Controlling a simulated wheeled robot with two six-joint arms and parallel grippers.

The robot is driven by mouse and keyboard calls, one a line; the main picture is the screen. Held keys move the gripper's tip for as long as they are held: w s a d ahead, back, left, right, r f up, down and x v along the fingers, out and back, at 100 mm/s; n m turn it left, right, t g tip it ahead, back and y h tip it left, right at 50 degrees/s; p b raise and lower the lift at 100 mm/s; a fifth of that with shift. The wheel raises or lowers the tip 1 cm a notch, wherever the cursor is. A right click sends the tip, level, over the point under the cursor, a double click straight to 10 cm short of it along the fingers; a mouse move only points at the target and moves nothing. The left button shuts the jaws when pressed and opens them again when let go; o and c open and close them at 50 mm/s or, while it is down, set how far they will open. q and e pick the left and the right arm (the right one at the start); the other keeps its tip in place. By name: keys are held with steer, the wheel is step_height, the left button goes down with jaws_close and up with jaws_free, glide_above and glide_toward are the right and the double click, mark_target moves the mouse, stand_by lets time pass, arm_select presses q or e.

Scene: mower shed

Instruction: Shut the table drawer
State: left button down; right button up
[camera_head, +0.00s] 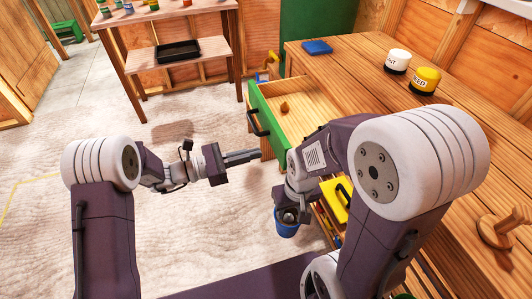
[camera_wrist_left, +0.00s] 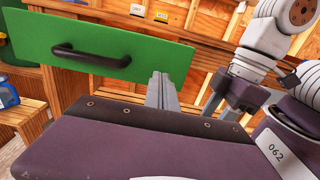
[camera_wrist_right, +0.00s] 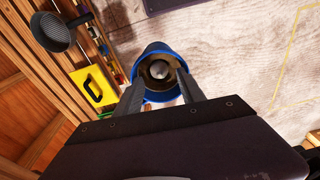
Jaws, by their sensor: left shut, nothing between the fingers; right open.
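The table drawer has a green front (camera_head: 267,126) with a black handle (camera_head: 256,124) and a pale wooden inside. It is pulled out of the wooden table (camera_head: 360,75), with a small brown item (camera_head: 284,106) in it. In the left wrist view its green front (camera_wrist_left: 150,50) and handle (camera_wrist_left: 90,55) fill the upper left. My left gripper (camera_head: 258,154) is shut and empty, its fingertips close to the drawer front's near end; I cannot tell if they touch. My right gripper (camera_wrist_right: 160,100) is open and points down beside the table, lower than the drawer.
A blue bucket (camera_head: 286,229) lies below or between my right fingers; contact is unclear. A yellow item (camera_head: 336,200) is beside it. White and yellow jars (camera_head: 397,62) (camera_head: 424,80) and a blue item (camera_head: 317,47) stand on the table. The floor at left is clear.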

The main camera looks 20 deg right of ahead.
mark_target(277, 148)
arm_select(q)
steer(key=d, duration=0.3)
steer(key=shift+d+b, duration=0.4)
arm_select(e)
steer(key=shift+f, duration=0.6)
arm_select(q)
steer(key=shift+d, duration=0.3)
